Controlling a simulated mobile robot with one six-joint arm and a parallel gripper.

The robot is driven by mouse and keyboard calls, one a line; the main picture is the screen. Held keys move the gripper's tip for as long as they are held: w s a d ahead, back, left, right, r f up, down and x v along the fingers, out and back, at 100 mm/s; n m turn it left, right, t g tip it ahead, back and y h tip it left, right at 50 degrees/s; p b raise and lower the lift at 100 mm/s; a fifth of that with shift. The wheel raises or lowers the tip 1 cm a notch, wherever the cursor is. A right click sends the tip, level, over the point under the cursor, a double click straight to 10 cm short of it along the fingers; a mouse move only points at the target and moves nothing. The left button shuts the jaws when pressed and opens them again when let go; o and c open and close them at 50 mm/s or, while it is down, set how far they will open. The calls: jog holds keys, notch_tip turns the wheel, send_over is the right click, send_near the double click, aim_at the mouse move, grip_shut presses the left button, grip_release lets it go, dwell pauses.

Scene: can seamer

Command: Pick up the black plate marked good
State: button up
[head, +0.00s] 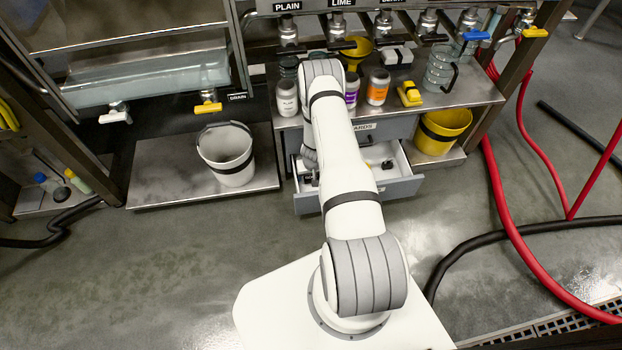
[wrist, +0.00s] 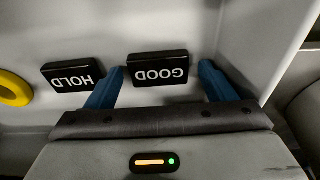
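The black plate marked GOOD (wrist: 158,67) lies flat on the white floor of a drawer in the wrist view, its lettering upside down. My gripper (wrist: 161,74) is open, with one blue finger to the left of the plate and one to the right. Gaps show between the fingers and the plate's ends. A second black plate marked HOLD (wrist: 73,76) lies just left of the left finger. In the head view the open drawer (head: 405,186) is under the counter, and my arm hides part of it. My gripper is mostly hidden there, and I cannot read the plates.
The drawer's side wall (wrist: 262,45) rises close to the right finger. A yellow ring (wrist: 14,90) lies at the far left. A yellow bucket (head: 443,130) stands right of the drawer, and a white bucket (head: 226,153) stands to the left. Jars line the counter above.

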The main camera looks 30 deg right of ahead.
jog(key=c, duration=0.8)
jog(key=shift+c, duration=0.2)
jog(key=shift+r, duration=0.15)
jog(key=r+p, duration=0.1)
jog(key=p, duration=0.1)
jog(key=shift+r+p, duration=0.2)
jog(key=shift+p, duration=0.15)
jog(key=p, duration=0.2)
jog(key=shift+s+p, duration=0.15)
jog(key=shift+p, duration=0.15)
jog(key=p, duration=0.3)
jog(key=shift+s+a+p, duration=0.1)
jog(key=shift+s+p, duration=0.1)
jog(key=shift+p, duration=0.1)
